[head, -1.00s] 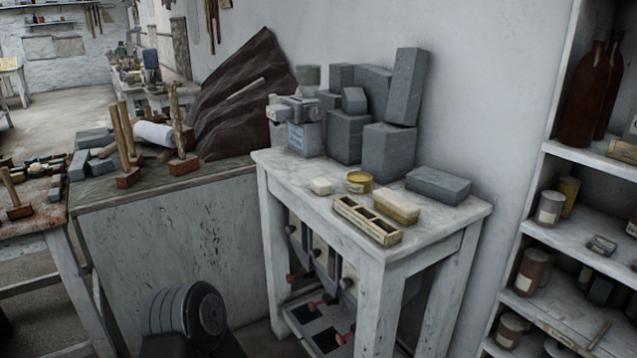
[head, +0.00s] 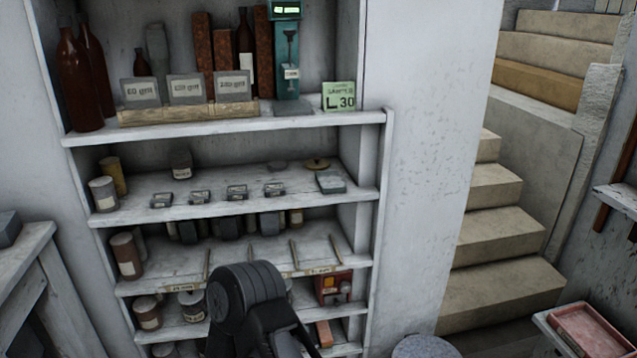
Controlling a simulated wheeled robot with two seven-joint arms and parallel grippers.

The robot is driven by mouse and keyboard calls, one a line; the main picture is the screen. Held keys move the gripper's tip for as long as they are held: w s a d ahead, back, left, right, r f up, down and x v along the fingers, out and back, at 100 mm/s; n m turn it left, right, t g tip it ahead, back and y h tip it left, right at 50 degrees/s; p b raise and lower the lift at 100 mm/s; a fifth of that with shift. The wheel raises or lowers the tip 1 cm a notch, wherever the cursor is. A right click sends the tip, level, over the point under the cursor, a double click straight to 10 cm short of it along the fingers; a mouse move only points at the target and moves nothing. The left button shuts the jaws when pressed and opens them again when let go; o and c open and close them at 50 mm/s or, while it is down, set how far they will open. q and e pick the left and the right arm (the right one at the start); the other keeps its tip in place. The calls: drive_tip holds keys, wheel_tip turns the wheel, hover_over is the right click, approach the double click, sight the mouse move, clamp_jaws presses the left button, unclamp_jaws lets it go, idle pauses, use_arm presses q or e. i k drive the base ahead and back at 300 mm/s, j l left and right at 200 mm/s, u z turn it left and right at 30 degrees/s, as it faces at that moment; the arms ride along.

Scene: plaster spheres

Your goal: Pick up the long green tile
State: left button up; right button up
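I cannot make out a long green tile for certain in the head view. A pale green square card (head: 339,96) with dark writing, including "L 30", stands upright at the right end of the top shelf. A flat grey-green block (head: 330,181) lies at the right end of the shelf below. A dark ribbed joint, which looks like part of my arm, covers part of the lower shelves. Neither of my grippers shows.
A white shelf unit (head: 225,206) holds bottles, jars, labelled boxes and small blocks. A white table (head: 25,258) edge stands at the left. Stone steps (head: 505,240) rise at the right. A reddish tray (head: 592,328) sits at the lower right.

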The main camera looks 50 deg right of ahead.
sight(329, 182)
drive_tip(key=z, duration=1.85)
